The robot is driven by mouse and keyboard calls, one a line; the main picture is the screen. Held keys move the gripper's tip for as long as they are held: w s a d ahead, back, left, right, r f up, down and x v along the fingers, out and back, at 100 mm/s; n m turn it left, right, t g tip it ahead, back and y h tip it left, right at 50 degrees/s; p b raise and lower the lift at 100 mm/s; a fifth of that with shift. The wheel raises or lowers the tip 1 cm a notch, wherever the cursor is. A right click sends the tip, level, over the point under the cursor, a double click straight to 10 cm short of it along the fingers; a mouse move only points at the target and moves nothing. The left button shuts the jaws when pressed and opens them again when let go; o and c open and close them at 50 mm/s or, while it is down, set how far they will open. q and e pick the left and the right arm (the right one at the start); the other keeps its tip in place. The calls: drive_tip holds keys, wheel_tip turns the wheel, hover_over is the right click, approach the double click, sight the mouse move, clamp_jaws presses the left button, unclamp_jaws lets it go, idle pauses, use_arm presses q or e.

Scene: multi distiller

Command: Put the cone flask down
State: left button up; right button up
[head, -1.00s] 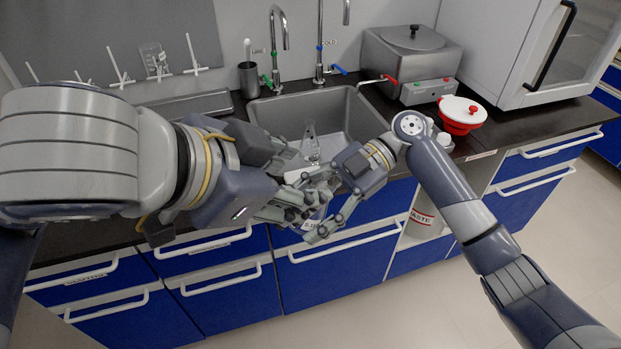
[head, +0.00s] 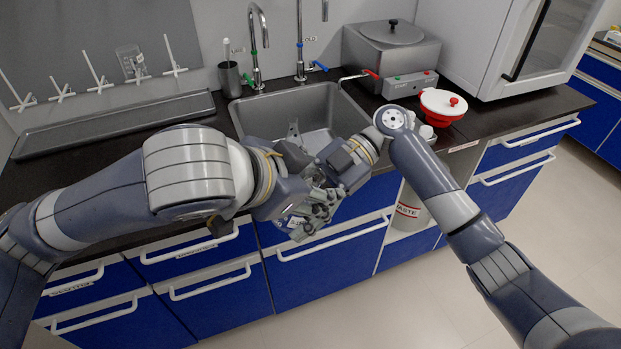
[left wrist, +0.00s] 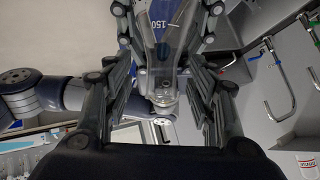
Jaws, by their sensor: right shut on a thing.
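The clear cone flask (left wrist: 163,88), with a "150" mark, lies between the fingers of my left gripper (left wrist: 166,30) in the left wrist view. In the head view my left gripper (head: 308,214) and right gripper (head: 330,188) meet in front of the sink, at the counter's front edge. Their fingers overlap and hide most of the flask there. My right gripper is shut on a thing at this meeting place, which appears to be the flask. The left fingers stand on both sides of the flask; I cannot tell whether they press on it.
The sink (head: 262,112) is behind the grippers, with a clear upright piece in it. A grey metal bath (head: 385,60) and a red-and-white pot (head: 443,105) stand to the right. A long tray (head: 110,128) lies at the left. Blue drawers (head: 225,297) are below.

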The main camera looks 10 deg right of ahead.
use_arm(q)
drive_tip(key=c, duration=1.1)
clamp_jaws()
use_arm(e)
drive_tip(key=o, duration=1.2)
drive_tip(key=shift+c, duration=0.2)
